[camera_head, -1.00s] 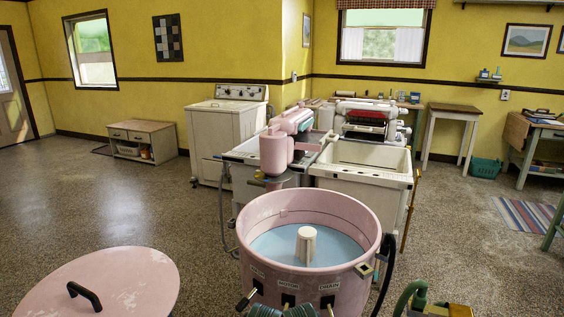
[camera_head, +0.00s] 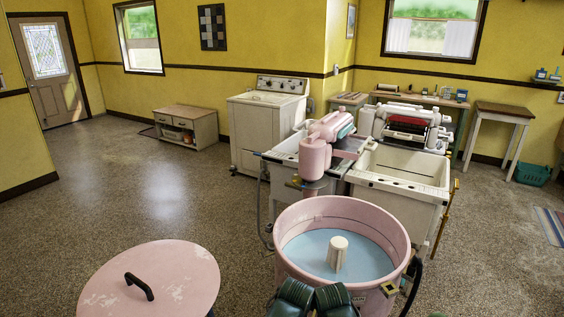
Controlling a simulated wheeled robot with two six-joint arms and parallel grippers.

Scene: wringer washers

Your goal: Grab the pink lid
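The pink lid (camera_head: 185,272) is a wide, round, worn disc with a black arched handle (camera_head: 139,287) on top. It lies flat, handle up, at the bottom left of the head view. I see no gripper fingers in this view. Nothing touches the lid or its handle.
The open pink washer tub (camera_head: 292,262), with bluish water and a pale agitator (camera_head: 337,252), stands right of the lid. Behind it are a pink wringer (camera_head: 316,155), pale sinks (camera_head: 402,190) and a white washer (camera_head: 265,120). The speckled floor (camera_head: 150,200) behind the lid is clear.

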